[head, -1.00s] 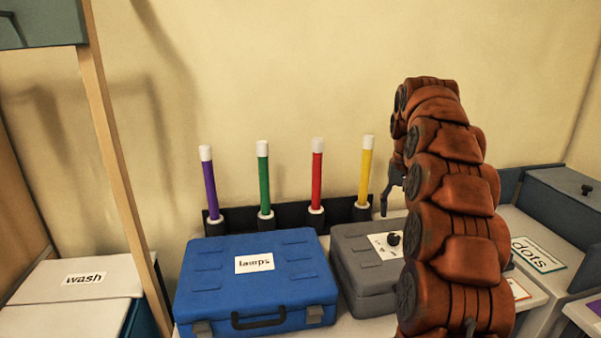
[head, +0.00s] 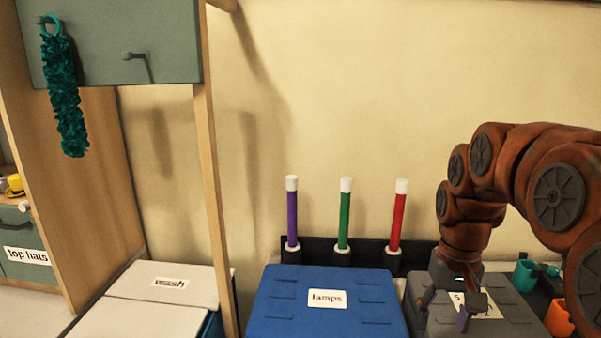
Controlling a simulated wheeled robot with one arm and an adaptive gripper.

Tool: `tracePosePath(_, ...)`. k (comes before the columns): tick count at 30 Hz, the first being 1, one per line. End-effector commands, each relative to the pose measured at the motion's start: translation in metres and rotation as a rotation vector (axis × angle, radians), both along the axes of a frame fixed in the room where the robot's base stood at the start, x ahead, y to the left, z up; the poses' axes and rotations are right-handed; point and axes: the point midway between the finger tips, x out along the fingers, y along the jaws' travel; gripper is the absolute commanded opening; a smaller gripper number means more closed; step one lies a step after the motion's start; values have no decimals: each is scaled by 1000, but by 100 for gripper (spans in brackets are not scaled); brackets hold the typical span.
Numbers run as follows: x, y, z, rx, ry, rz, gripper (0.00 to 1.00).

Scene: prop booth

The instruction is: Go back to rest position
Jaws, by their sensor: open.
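My arm comes in from the right edge in the head view and bends down at its end. My gripper (head: 450,312) points down over the grey case (head: 497,312), with its fingers apart and nothing seen between them. I cannot tell whether the fingertips touch the case lid. The case's white label is partly hidden by the gripper. A blue case (head: 282,313) labelled lamps stands to the left of the gripper, shut.
Purple (head: 292,215), green (head: 344,217) and red (head: 397,217) sticks with white tips stand in a dark rack behind the cases. A wooden post (head: 216,200) rises left of the blue case. A wash box (head: 165,285) is at lower left. A teal garland (head: 65,95) hangs at upper left.

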Motion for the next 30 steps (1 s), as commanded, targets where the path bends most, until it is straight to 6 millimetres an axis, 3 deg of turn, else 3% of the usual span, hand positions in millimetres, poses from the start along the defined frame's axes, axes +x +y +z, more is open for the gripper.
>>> tracePosePath(9,-94,40,-15,0,38,82,60)
tracePosePath(18,-179,60,-43,-4,70,130,60)
tracePosePath(24,-211,64,-57,-4,80,144,60)
tracePosePath(30,-216,65,-60,-5,81,147,60)
